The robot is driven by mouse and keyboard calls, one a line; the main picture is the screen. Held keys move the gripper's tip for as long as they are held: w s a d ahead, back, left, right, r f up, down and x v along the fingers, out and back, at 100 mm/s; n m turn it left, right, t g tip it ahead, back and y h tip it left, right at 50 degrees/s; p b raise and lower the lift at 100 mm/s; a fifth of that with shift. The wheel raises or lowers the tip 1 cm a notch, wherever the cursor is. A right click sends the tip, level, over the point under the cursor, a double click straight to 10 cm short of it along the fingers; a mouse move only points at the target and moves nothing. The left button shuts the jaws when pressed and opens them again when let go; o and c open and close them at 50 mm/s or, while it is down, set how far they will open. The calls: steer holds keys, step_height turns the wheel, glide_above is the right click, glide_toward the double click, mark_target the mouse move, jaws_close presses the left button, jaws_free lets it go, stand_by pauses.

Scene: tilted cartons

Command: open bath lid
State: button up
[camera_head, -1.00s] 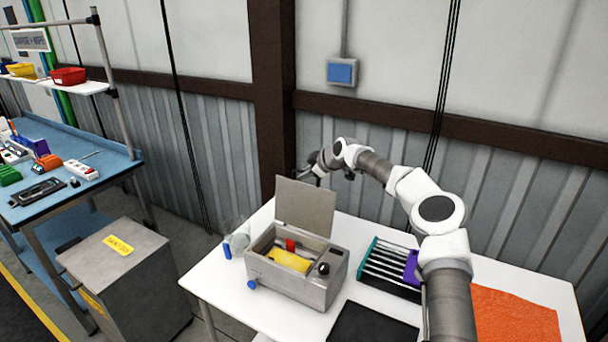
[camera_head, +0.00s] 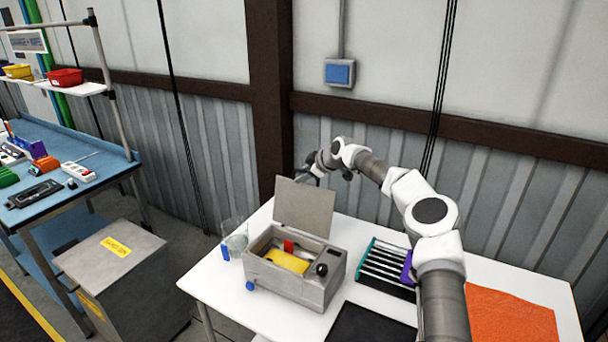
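The bath (camera_head: 290,284) is a grey metal box on the white table, with a black knob on its top right and a blue knob low on its left front. Its lid (camera_head: 305,207) stands upright at the back edge, so the inside is uncovered. A yellow item (camera_head: 287,262) and a small red item (camera_head: 289,246) show inside the bath. My gripper (camera_head: 310,175) is behind and above the lid's top edge, small and dark in the view. Its fingers are partly hidden, and I cannot tell whether it touches the lid.
A glass beaker (camera_head: 236,240) and a blue item (camera_head: 225,252) stand left of the bath. A rack with dark rods (camera_head: 385,268), a black mat (camera_head: 366,332) and an orange cloth (camera_head: 510,322) lie to the right. A grey cabinet (camera_head: 125,285) stands left of the table.

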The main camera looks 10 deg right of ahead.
steer(key=b+v, duration=0.4)
steer(key=v, duration=1.3)
steer(key=shift+s+b, duration=0.15)
steer(key=shift+b, duration=0.2)
steer(key=shift+d+r, duration=0.1)
